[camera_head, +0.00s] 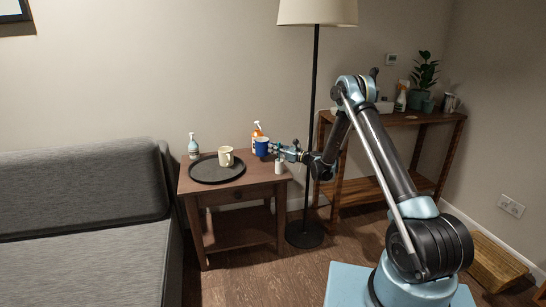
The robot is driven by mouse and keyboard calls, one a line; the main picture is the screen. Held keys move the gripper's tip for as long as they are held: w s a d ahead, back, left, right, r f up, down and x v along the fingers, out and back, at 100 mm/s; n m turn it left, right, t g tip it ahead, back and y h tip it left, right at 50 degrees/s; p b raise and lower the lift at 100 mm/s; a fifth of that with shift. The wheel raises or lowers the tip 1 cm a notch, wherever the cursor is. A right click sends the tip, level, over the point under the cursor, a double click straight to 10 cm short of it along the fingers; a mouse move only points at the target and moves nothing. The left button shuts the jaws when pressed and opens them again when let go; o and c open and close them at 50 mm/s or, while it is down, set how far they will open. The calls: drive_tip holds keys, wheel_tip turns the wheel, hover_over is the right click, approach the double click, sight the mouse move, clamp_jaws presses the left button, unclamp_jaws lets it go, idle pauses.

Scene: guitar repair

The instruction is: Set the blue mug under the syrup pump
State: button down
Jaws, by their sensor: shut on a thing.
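The blue mug (261,147) is at the back right of the small wooden side table (236,188), in front of an orange bottle with a white pump top (257,132). My gripper (271,148) reaches in from the right and is shut on the blue mug. The mug looks upright; I cannot tell whether its base touches the table. A second pump bottle, pale grey-green (193,149), stands at the table's back left. I cannot tell from labels which bottle is the syrup pump. The mug hides the orange bottle's lower part.
A round black tray (203,178) holds a cream mug (226,157). A small white container (278,166) stands below my gripper at the table's right. A floor lamp (315,110) rises behind my arm. A grey sofa (85,190) is left; a wooden shelf (400,119) is right.

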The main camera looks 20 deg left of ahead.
drive_tip(key=shift+w+a, duration=0.15)
drive_tip(key=shift+a, duration=0.2)
wheel_tip(320, 180, down, 3)
drive_tip(key=shift+a+r, duration=0.1)
drive_tip(key=shift+f, duration=0.35)
drive_tip(key=c, duration=1.6)
unclamp_jaws()
drive_tip(key=shift+c, duration=0.2)
